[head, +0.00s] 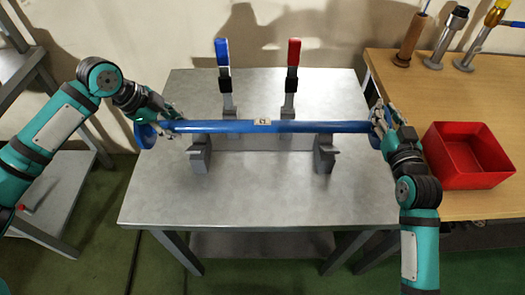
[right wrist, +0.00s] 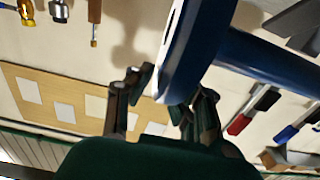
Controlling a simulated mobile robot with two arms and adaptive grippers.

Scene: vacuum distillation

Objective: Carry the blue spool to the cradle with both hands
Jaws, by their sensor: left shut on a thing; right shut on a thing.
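The blue spool (head: 225,127) is a long blue bar with a small label at its middle; it lies level across the head view. The cradle has two grey supports, a left one (head: 200,155) and a right one (head: 324,155), on the metal table. The spool crosses over their far ends; I cannot tell whether it touches them. My left gripper (head: 168,122) is shut on the spool's left end, near a blue flange. My right gripper (head: 379,121) is shut on its right end. In the right wrist view the spool's flange (right wrist: 200,45) is close to my fingers (right wrist: 163,98).
Behind the spool stand a blue-handled clamp (head: 223,70) and a red-handled clamp (head: 292,70), both upright. A red bin (head: 468,155) sits on the wooden table (head: 400,70) at right, close to my right arm. Several tools stand at its back. The metal table's front (head: 260,205) is clear.

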